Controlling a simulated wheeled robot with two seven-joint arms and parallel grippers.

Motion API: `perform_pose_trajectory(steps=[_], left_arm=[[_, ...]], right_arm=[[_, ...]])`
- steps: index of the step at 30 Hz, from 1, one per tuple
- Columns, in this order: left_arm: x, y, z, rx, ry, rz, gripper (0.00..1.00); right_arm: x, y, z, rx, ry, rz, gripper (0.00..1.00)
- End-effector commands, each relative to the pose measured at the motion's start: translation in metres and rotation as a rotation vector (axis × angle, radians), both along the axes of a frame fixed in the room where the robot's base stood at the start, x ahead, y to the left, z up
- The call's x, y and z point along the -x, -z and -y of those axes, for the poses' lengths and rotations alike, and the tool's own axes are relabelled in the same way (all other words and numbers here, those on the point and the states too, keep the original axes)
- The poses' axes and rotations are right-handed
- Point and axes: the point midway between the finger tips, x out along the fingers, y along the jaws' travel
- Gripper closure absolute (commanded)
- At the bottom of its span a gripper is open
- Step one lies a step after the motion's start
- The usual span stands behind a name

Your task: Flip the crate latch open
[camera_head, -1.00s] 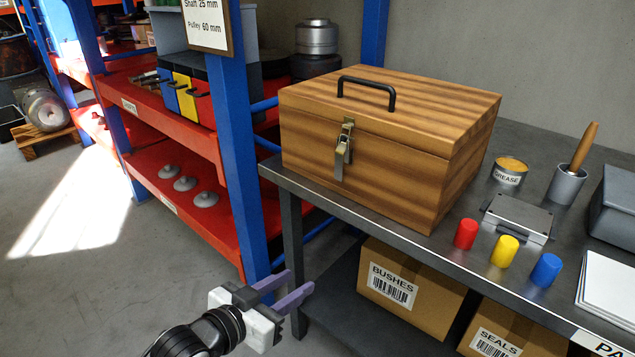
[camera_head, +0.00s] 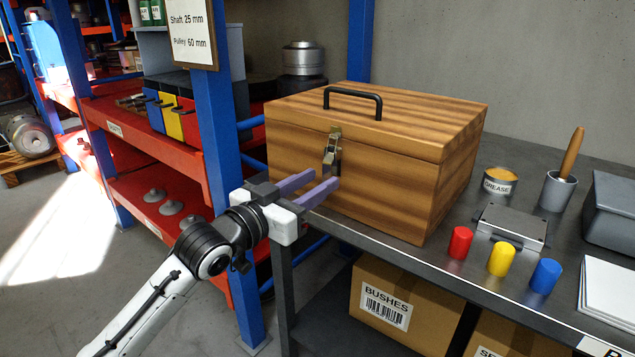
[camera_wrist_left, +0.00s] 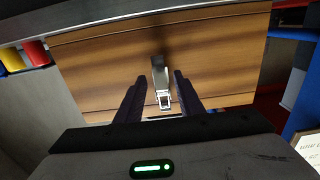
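The wooden crate (camera_head: 375,150) stands on the dark workbench, with a black handle (camera_head: 352,94) on its lid. Its metal latch (camera_head: 332,150) hangs on the front face, across the lid seam. My left gripper (camera_head: 324,183) is in front of the crate, its two purple fingers apart and pointing at the latch's lower part. In the left wrist view the latch (camera_wrist_left: 160,82) shows between the open fingers (camera_wrist_left: 160,88), and I cannot tell whether they touch it. The lid is down. My right gripper is not in view.
On the workbench (camera_head: 420,243), right of the crate, are a grease tin (camera_head: 499,182), a grey cup with a wooden-handled tool (camera_head: 559,188), a grey box (camera_head: 512,226) and red, yellow and blue cylinders.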

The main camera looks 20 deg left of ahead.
Motion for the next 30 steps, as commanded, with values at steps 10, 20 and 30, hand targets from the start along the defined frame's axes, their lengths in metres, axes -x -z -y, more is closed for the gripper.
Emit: perform_pose_trajectory(steps=[10, 20, 30], left_arm=[[-0.0094, 0.0000, 0.0038, -0.002, 0.001, 0.001, 0.66], [-0.0090, 0.0001, 0.0036, -0.001, 0.000, 0.000, 1.00], [-0.0113, -0.0041, 0.0100, -0.006, 0.011, -0.015, 1.00]], right_arm=[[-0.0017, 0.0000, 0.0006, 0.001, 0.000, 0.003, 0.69], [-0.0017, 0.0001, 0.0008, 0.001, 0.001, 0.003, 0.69], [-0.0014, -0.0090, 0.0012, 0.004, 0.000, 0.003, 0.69]])
